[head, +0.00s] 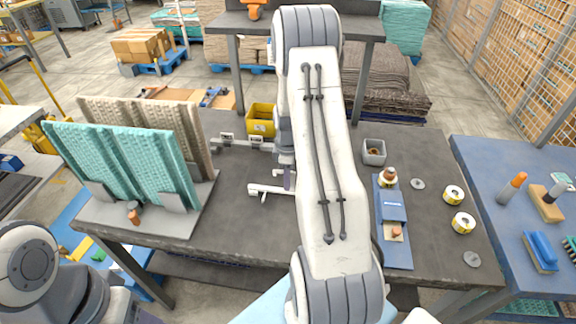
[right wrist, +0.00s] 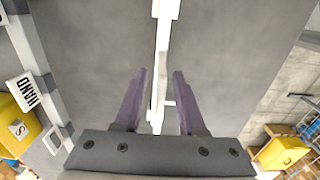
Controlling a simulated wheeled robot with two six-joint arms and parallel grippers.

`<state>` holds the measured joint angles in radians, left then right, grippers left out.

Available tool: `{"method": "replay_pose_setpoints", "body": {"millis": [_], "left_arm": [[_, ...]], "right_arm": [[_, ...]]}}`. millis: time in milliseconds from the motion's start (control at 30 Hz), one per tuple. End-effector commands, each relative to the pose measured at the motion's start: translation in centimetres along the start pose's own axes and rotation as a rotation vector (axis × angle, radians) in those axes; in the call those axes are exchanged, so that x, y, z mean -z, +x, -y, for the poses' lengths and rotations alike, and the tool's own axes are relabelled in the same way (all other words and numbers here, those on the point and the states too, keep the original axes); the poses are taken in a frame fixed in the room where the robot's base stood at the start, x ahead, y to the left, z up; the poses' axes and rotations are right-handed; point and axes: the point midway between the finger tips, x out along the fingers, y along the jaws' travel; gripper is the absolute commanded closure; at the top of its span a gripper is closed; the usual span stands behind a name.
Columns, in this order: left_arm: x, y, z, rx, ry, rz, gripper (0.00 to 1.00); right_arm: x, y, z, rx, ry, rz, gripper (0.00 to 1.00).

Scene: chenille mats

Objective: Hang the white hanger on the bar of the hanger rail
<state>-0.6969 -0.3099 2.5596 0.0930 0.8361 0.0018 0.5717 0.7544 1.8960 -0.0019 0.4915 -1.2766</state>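A slim white piece that looks like the white hanger (head: 262,190) is at the middle of the dark table in the head view, partly hidden by my right arm. In the right wrist view the white piece (right wrist: 159,65) runs lengthwise between the purple fingers of my right gripper (right wrist: 160,75). The fingers are open, with a gap on each side of it. In the head view the right gripper (head: 287,180) is mostly behind my arm. A grey bar with label plates, likely the hanger rail (head: 240,144), stands behind to the left. My left gripper is out of view.
A rack of teal and beige chenille mats (head: 125,165) stands at the table's left. A yellow bin (head: 261,127) is at the back. To the right are a grey bin (head: 374,152), a blue tray (head: 393,250) and yellow-labelled rolls (head: 463,222).

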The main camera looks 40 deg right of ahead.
Motion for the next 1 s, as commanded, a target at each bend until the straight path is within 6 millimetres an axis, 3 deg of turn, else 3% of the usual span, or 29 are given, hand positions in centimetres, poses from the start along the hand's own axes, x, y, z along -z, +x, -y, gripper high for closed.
{"method": "replay_pose_setpoints", "body": {"millis": [433, 600, 800, 900, 1000], "left_arm": [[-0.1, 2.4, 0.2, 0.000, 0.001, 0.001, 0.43], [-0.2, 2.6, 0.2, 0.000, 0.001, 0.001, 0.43], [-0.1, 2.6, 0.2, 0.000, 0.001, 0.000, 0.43], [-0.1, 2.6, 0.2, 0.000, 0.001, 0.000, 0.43], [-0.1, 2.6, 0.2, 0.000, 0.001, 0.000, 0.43]], "right_arm": [[0.0, -8.8, -0.1, -0.005, 0.000, -0.002, 0.60], [0.0, -10.4, 0.0, -0.001, 0.000, 0.000, 0.60], [0.1, -10.9, 0.1, 0.000, -0.001, 0.000, 0.60], [1.7, -11.4, 1.3, -0.003, -0.005, -0.004, 0.60], [5.5, -12.8, 4.9, -0.006, -0.009, -0.013, 0.60]]}}
